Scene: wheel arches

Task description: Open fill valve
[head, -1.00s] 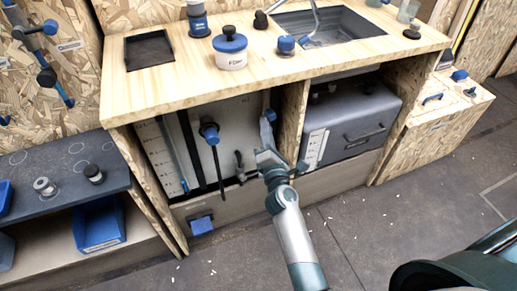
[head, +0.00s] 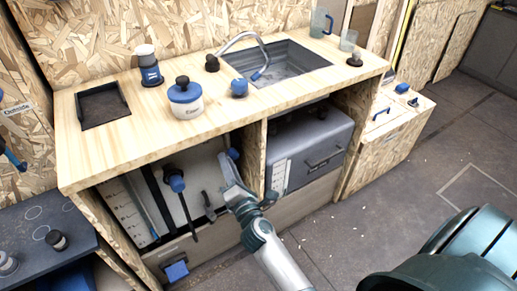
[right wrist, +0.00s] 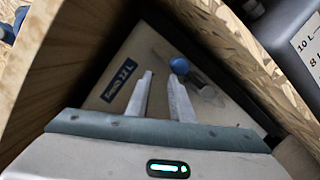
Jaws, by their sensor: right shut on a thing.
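Under the wooden counter, a blue round knob (head: 233,154) shows on the pale panel of the left bay, close to the middle divider. I take it to be the fill valve's handle. My right gripper (head: 229,168) reaches into the bay from below and its fingertips are at this knob. In the right wrist view, the blue knob (right wrist: 179,65) is at the tip of the right finger, and the two fingers (right wrist: 162,76) look a little apart. The right gripper is shut on the knob; the exact contact is partly hidden. My left gripper is not in view.
Another blue-and-black fitting (head: 175,180) hangs in the same bay. The wooden divider (head: 254,160) stands close beside my right gripper. A grey tank (head: 312,140) fills the right bay. A sink (head: 285,72) and a lidded jar (head: 185,98) are on the counter above.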

